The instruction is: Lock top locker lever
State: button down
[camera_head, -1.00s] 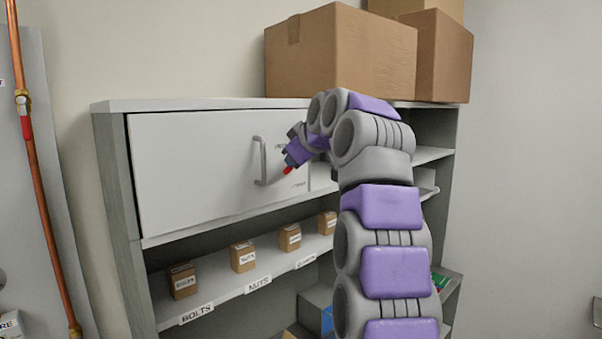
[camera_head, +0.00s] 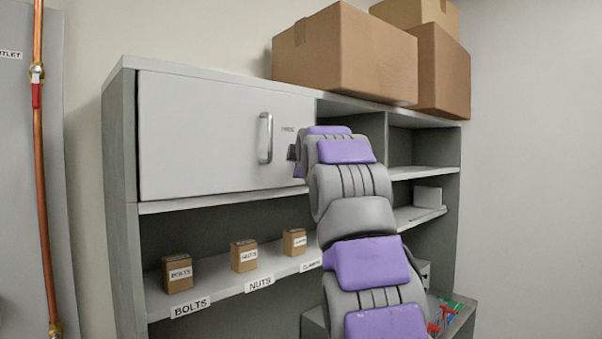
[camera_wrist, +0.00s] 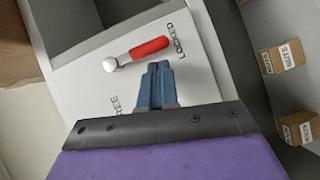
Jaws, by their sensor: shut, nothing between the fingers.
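The lever (camera_wrist: 148,48) has a red handle and a grey metal pivot end. It is mounted on the white locker door, and its red end points toward the word LOCKED. The word FREE is printed lower left in the wrist view. My gripper (camera_wrist: 157,68) is shut and empty, its blue fingertips just below the red handle in the wrist view. I cannot tell whether they touch it. In the head view the locker door (camera_head: 200,130) is closed, with a silver handle (camera_head: 265,138). My arm hides the lever and most of the gripper there.
Cardboard boxes (camera_head: 345,55) sit on top of the shelf unit. Small labelled boxes (camera_head: 244,256) stand on the shelf (camera_head: 220,288) below the door. Open compartments are to the right of the door. A copper pipe (camera_head: 41,180) runs down the left wall.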

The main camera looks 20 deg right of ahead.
jog(key=shift+d+f+n+t+b, duration=0.15)
jog(key=shift+d+n+t+b, duration=0.15)
jog(key=shift+n+b, duration=0.25)
jog(key=shift+f, duration=0.1)
jog(key=shift+w+d+f+b, duration=0.1)
jog(key=shift+w+f+b, duration=0.05)
jog(key=shift+b, duration=0.2)
jog(key=shift+d, duration=0.15)
dwell(0.8)
